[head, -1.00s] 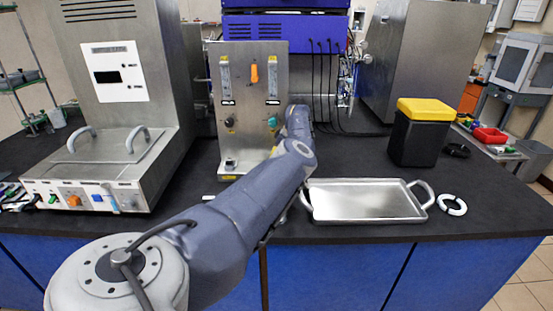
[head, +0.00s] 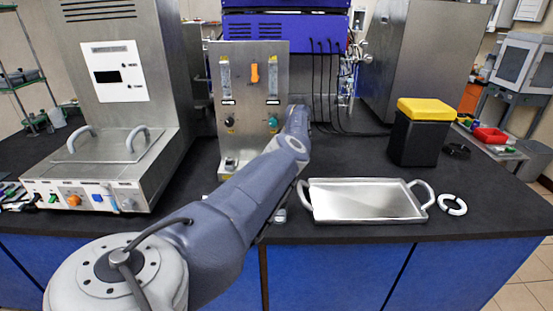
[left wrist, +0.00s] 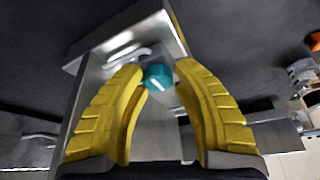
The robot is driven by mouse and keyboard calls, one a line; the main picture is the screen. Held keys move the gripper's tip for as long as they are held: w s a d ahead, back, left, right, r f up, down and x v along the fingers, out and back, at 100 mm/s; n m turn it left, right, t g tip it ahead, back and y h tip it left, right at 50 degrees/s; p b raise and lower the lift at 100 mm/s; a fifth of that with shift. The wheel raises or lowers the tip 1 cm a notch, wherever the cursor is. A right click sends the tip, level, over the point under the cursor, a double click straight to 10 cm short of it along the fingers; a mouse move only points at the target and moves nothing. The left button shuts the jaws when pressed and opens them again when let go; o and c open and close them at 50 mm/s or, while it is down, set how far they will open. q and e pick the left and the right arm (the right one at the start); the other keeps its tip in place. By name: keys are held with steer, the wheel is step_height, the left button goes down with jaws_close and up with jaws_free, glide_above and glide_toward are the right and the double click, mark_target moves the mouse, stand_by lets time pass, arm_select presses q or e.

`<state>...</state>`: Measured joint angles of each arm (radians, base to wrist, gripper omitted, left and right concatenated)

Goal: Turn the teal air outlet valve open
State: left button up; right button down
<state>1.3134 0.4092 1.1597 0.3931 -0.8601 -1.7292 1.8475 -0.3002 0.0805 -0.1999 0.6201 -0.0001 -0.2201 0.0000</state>
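The teal air outlet valve (head: 273,121) is a small round knob on the lower right of the upright metal panel (head: 250,146). In the left wrist view the teal knob (left wrist: 157,77) shows a white line across its face. My left gripper (left wrist: 159,68) is open, with its yellow fingertips on either side of the knob. A narrow gap shows beside the knob, so the fingers do not look closed on it. In the head view my left arm reaches up to the panel's right side and hides its gripper. My right gripper is not in view.
The panel also carries a black knob (head: 229,121) and an orange part (head: 254,73). A metal tray (head: 365,201), a white ring (head: 452,204) and a black bin with a yellow lid (head: 424,109) stand to the right. A steel unit (head: 86,183) stands left.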

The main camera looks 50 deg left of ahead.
arm_select(q)
steer(key=o, duration=0.4)
steer(key=shift+w+r, duration=0.1)
steer(key=shift+r, duration=0.05)
steer(key=shift+o, duration=0.2)
steer(key=v, duration=1.2)
steer(key=shift+a, duration=0.1)
